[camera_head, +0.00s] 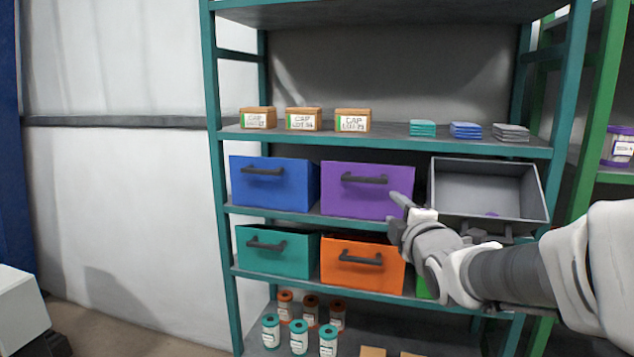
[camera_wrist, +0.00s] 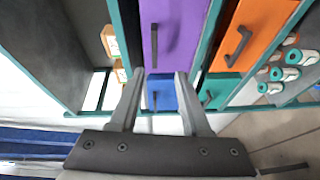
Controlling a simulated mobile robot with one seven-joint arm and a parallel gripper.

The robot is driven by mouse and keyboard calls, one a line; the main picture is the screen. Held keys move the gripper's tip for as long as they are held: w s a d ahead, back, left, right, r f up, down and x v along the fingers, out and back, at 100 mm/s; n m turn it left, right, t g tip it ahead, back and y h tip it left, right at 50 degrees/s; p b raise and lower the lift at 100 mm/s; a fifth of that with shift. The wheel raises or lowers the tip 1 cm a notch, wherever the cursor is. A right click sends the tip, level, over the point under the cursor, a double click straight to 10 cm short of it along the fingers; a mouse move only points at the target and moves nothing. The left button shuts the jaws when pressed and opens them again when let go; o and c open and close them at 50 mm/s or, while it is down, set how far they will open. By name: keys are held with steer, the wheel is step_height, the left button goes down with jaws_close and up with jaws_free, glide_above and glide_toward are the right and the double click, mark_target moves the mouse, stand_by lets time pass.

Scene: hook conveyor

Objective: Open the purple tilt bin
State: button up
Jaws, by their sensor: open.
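The purple tilt bin (camera_head: 350,190) sits in the middle of the shelf row, upright and closed, with a dark bar handle (camera_head: 364,179) near the top of its front. In the wrist view the purple bin (camera_wrist: 172,35) appears turned on its side, with its handle (camera_wrist: 154,44) ahead of the fingers. My gripper (camera_head: 400,208) is in front of the bin's right side in the head view. In the wrist view my gripper (camera_wrist: 160,78) has its two fingers apart with nothing between them. The fingers look apart from the handle.
A blue bin (camera_head: 270,185) stands left of the purple one. A grey bin (camera_head: 488,192) on the right is tilted open. Teal (camera_head: 270,257) and orange (camera_head: 362,265) bins sit below. Boxes (camera_head: 352,120) and stacked packs (camera_head: 466,130) lie on the shelf above.

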mark_target(365, 180)
steer(key=shift+n+t, duration=0.3)
steer(key=shift+n, duration=0.4)
steer(key=w+a, duration=0.1)
steer(key=w, duration=0.5)
steer(key=w+p, duration=0.1)
steer(key=w, duration=0.5)
steer(key=w+a, duration=0.1)
steer(key=w, duration=0.6)
steer(key=shift+a+r+p, duration=0.15)
steer(key=shift+a+p, duration=0.15)
steer(key=shift+a, duration=0.05)
jaws_close()
